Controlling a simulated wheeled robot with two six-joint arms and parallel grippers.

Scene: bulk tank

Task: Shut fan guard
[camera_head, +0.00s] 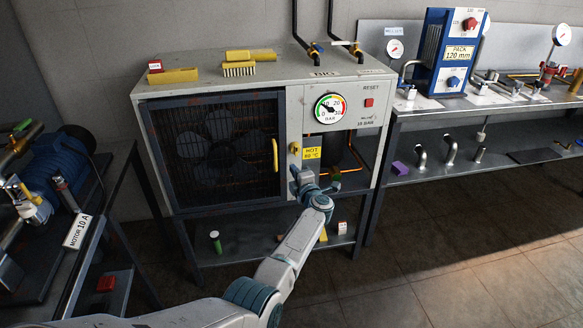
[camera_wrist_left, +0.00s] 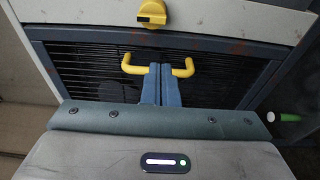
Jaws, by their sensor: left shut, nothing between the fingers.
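The fan guard (camera_head: 215,188) is a dark barred grille in a blue-grey frame on the left front of the grey cabinet. It looks flush or nearly flush; a small gap cannot be told. Its yellow handle (camera_head: 275,155) is upright near the right edge and also shows in the left wrist view (camera_wrist_left: 187,68). A yellow turn latch (camera_head: 295,147) sits just right of the guard; it also shows in the wrist view (camera_wrist_left: 152,14). My left gripper (camera_head: 294,172) is shut and empty, its fingertips (camera_wrist_left: 160,68) covering the handle's middle. Contact cannot be told. My right gripper is out of view.
A pressure gauge (camera_head: 328,108) and red reset button (camera_head: 369,103) are on the cabinet's right part. Yellow brushes (camera_head: 238,70) lie on top. A motor bench (camera_head: 60,255) stands left, a workbench (camera_head: 450,105) right. The floor at front right is clear.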

